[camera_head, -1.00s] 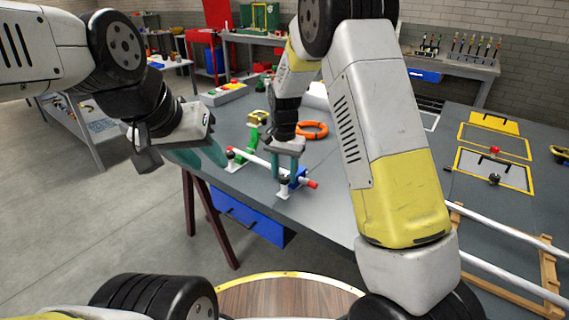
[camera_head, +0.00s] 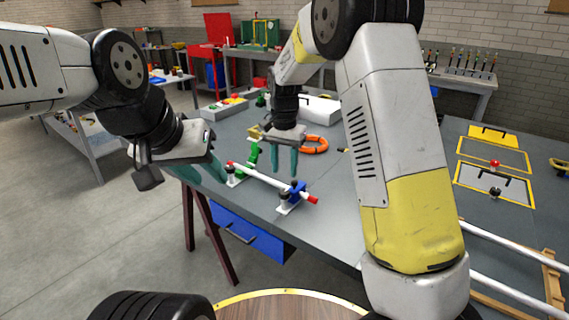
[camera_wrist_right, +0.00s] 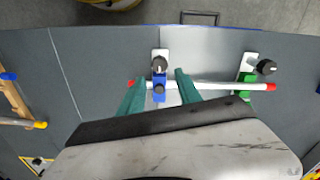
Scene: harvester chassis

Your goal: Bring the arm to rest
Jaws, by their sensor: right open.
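My right gripper (camera_head: 284,174) points down with its teal fingers apart and empty, just above the white rod. In the right wrist view its fingers (camera_wrist_right: 158,78) are spread, with the blue holder (camera_wrist_right: 159,95) showing between them. The white rod (camera_head: 262,178) with red ends lies across a green holder (camera_head: 242,168) and a blue holder (camera_head: 290,199) near the table's front edge. It also shows in the right wrist view (camera_wrist_right: 217,86). My left gripper (camera_head: 205,171) hangs at the table's left edge, apart from the rod. Its finger gap is unclear.
The grey table (camera_head: 332,213) is bare around the holders. An orange ring (camera_head: 314,145) lies behind my right gripper. White rails (camera_head: 515,245) on a wooden rack and yellow-framed plates (camera_head: 495,185) are to the right. A blue drawer (camera_head: 250,233) hangs below the table edge.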

